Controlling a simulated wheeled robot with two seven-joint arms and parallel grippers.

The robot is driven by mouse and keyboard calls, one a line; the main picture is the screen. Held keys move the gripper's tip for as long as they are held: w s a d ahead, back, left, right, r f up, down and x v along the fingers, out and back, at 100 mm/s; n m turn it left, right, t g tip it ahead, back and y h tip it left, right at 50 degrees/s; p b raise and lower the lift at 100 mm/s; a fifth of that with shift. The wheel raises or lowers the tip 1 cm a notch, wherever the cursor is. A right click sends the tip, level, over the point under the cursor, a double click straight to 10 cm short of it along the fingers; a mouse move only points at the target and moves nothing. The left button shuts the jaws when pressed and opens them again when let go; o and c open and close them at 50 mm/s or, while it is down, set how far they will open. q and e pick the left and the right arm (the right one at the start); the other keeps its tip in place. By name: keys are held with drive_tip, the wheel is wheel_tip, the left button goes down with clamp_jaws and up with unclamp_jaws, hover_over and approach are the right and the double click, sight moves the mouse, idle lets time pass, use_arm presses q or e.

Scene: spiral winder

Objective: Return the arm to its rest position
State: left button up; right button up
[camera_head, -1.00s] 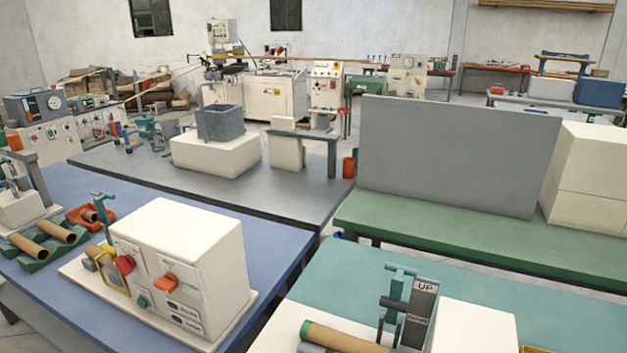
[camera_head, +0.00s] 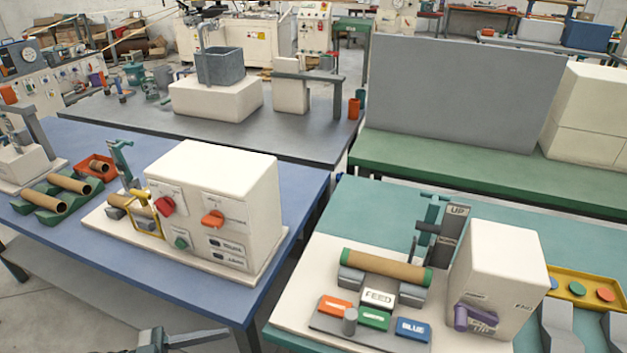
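A dark grey part at the bottom edge on the left is probably my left gripper (camera_head: 195,340). It is mostly cut off by the frame, and I cannot tell whether it is open or shut. It shows in front of the blue table (camera_head: 90,240), apart from the things on it.
The white control box (camera_head: 215,190) stands on the blue table beside tubes in green cradles (camera_head: 60,205). The right station has coloured buttons (camera_head: 375,318) and a white box (camera_head: 500,270) with a purple handle. A yellow tray (camera_head: 590,283) and grey angular pieces (camera_head: 556,326) are at far right.

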use_arm(q)
drive_tip(key=w+d+f+n+t+y, duration=0.3)
drive_tip(key=w+d+n+t+y, duration=0.2)
drive_tip(key=d+n+t+y, duration=0.15)
drive_tip(key=s+a+f+n+g+y, duration=0.2)
drive_tip(key=s+a+f+g+y, duration=0.15)
drive_tip(key=s, duration=0.45)
drive_tip(key=s+a+f+n+g+y, duration=0.2)
drive_tip(key=s+a+f+y, duration=0.15)
drive_tip(key=s, duration=0.35)
drive_tip(key=s+a+f+n+g+y, duration=0.2)
drive_tip(key=s+a+f+g+y, duration=0.15)
drive_tip(key=s, duration=0.45)
drive_tip(key=s+f+x, duration=0.1)
drive_tip(key=s+x, duration=0.2)
drive_tip(key=x, duration=1.1)
drive_tip(key=s+a+x, duration=0.1)
drive_tip(key=s+x, duration=0.2)
drive_tip(key=x, duration=1)
drive_tip(key=s+a+f+g, duration=0.1)
drive_tip(key=s+a+f, duration=0.1)
drive_tip(key=s+f, duration=1.5)
drive_tip(key=shift+s+f, duration=0.4)
drive_tip(key=shift+f, duration=0.4)
